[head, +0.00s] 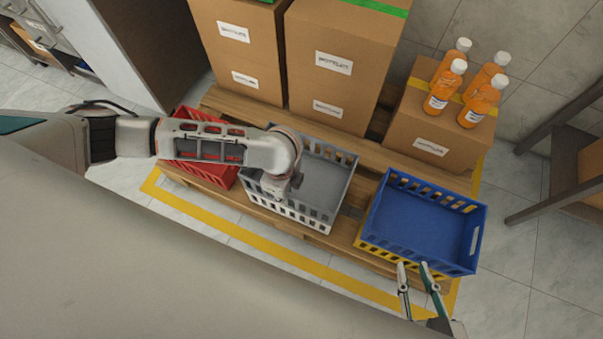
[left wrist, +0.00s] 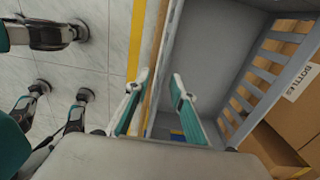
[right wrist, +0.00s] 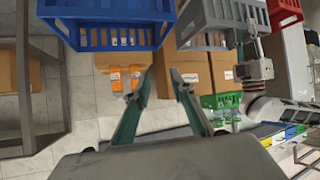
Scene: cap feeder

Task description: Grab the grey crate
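The grey crate (head: 328,180) stands on a wooden pallet between a red crate and a blue crate, with slatted walls and a bare floor. My left arm reaches over its left part in the head view, hiding that end and most of the left gripper (head: 282,192). In the left wrist view the left gripper (left wrist: 158,80) is open at the grey crate (left wrist: 215,45), its fingers around the near wall's edge; contact cannot be told. My right gripper (head: 412,266) is open and empty, in front of the blue crate. The right wrist view also shows it (right wrist: 161,72).
The red crate (head: 183,173) is left of the grey one. The blue crate (head: 425,222) is right, on a yellow crate (head: 375,257). Cardboard boxes (head: 340,60) stand behind, one carrying orange bottles (head: 441,88). A dark table (head: 570,150) stands at right.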

